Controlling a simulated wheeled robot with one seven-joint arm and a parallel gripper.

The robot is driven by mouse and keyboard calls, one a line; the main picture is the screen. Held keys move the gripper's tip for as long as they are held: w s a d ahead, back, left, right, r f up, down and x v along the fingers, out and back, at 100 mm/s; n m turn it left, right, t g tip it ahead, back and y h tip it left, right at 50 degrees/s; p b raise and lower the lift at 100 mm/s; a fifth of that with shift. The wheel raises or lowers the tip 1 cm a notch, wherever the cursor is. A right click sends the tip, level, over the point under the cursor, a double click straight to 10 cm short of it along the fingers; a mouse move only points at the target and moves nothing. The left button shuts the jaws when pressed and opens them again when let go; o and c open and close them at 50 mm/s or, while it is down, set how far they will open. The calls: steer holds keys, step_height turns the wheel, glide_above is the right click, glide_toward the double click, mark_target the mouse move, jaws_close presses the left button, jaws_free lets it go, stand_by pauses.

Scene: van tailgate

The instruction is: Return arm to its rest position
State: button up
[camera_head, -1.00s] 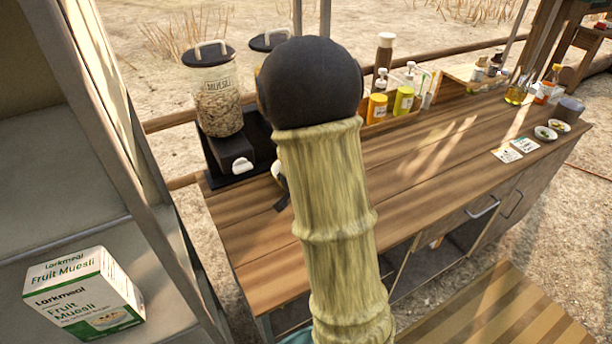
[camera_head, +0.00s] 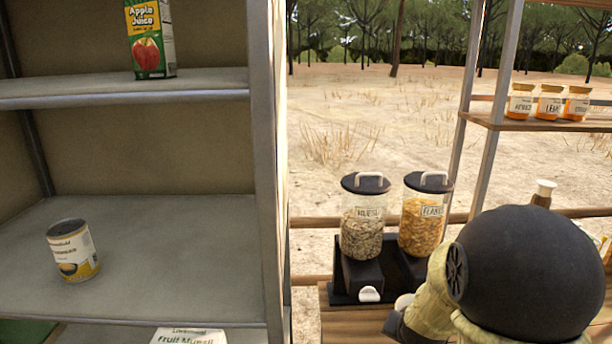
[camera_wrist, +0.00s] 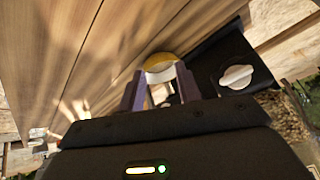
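My arm's dark rounded joint (camera_head: 530,270) fills the lower right of the head view and hides part of the counter. My gripper (camera_wrist: 160,84) shows in the wrist view with its two dark fingers apart, so it is open. A round white thing with a yellow rim (camera_wrist: 161,59) lies just beyond the fingertips, by the dispenser base. I cannot tell whether the fingers touch it. The gripper's fingers are not clear in the head view.
A muesli dispenser (camera_head: 362,225) and a flakes dispenser (camera_head: 423,225) stand on a black base close to my arm. The grey shelf unit (camera_head: 268,180) at left holds a can (camera_head: 73,251) and a juice carton (camera_head: 150,38). Jars (camera_head: 549,102) stand on a rack at right.

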steer(key=s+a+r+n+g+y+p, duration=0.1)
steer(key=s+a+r+n+g, duration=0.1)
steer(key=s, duration=0.4)
steer(key=s+a+r+n+g+y+p, duration=0.1)
steer(key=s+a+r+n+g, duration=0.1)
steer(key=s+a+n, duration=0.3)
steer(key=shift+s+a, duration=0.7)
steer(key=shift+s, duration=0.25)
steer(key=shift+w, duration=0.1)
steer(key=shift+w+d, duration=0.1)
steer(key=shift+d, duration=0.5)
